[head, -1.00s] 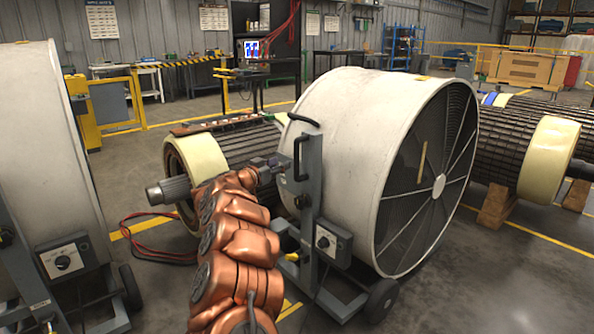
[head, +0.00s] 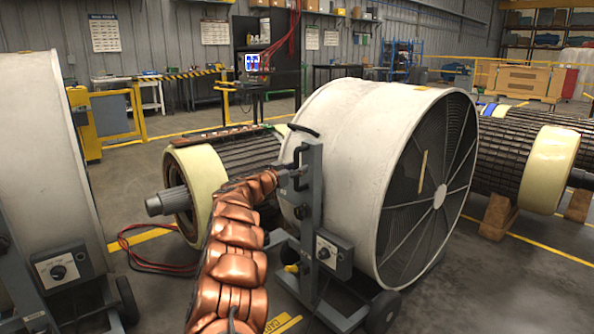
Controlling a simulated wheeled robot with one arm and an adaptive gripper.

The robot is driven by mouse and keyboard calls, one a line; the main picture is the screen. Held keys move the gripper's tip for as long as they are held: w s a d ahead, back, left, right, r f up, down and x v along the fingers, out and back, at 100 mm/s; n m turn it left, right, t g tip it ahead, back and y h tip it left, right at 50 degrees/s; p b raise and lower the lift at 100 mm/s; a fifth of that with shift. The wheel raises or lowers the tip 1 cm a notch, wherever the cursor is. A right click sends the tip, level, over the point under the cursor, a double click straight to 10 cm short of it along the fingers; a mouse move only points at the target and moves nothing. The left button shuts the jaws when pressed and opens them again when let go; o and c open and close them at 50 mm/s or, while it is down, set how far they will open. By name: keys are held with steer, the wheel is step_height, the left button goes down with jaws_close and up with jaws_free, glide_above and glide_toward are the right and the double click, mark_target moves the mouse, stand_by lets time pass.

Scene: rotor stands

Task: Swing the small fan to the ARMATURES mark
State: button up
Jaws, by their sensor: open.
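A white drum fan (head: 345,150) with a round dark grille stands upright at the centre on a grey wheeled stand. Its post (head: 312,190) carries a black handle and a control box with a dial. My copper arm reaches up from the bottom. My gripper (head: 294,175) is open at the post beside the handle (head: 296,160); whether it touches is too small to tell. A second drum fan (head: 35,170) is cut off at the left edge. A yellow floor mark (head: 281,324) with partly hidden lettering shows near the bottom; I cannot read it fully.
A ribbed armature (head: 235,160) with cream end bands lies behind my arm, left of the fan. Another armature (head: 500,150) rests on wooden blocks at right. Red cables (head: 150,255) lie on the floor between the fans. Open floor shows at lower right.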

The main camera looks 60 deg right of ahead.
steer(key=shift+w+d+f, duration=0.1)
steer(key=shift+d, duration=0.2)
steer(key=shift+c, duration=0.3)
jaws_close()
stand_by(0.4)
